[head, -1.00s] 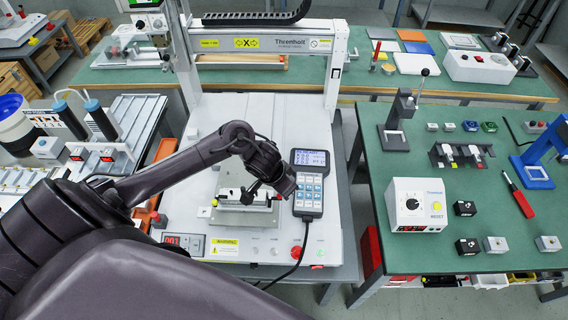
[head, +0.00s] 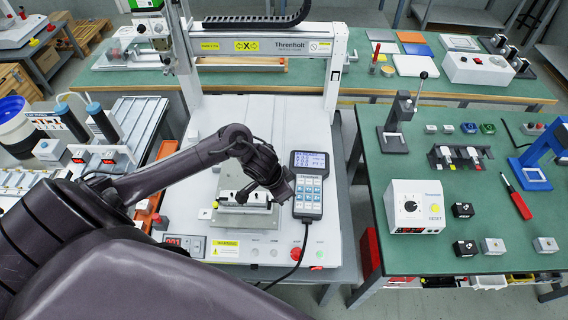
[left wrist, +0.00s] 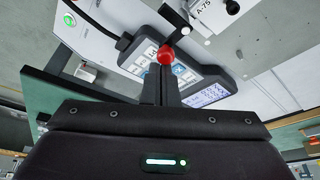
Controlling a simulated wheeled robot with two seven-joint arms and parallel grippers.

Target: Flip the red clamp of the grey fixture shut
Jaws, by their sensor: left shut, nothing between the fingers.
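The grey fixture (head: 243,219) sits on the white machine bed in the head view, partly hidden under my left wrist. My left gripper (head: 244,194) is low over the fixture, its fingers small and dark there. In the left wrist view the left gripper's fingers (left wrist: 161,72) are shut with nothing between them. A round red knob (left wrist: 166,56), which looks like the end of the red clamp, shows right at the fingertips. I cannot tell whether they touch. The clamp's angle is not clear, and in the head view my arm hides it. My right gripper is in neither view.
The hand-held pendant (head: 308,186) lies just right of my left wrist, its cable running forward. The gantry (head: 262,45) stands behind. A red button (head: 295,254) and a green button (head: 320,254) are at the bed's front. The green table (head: 440,263) with tools is to the right.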

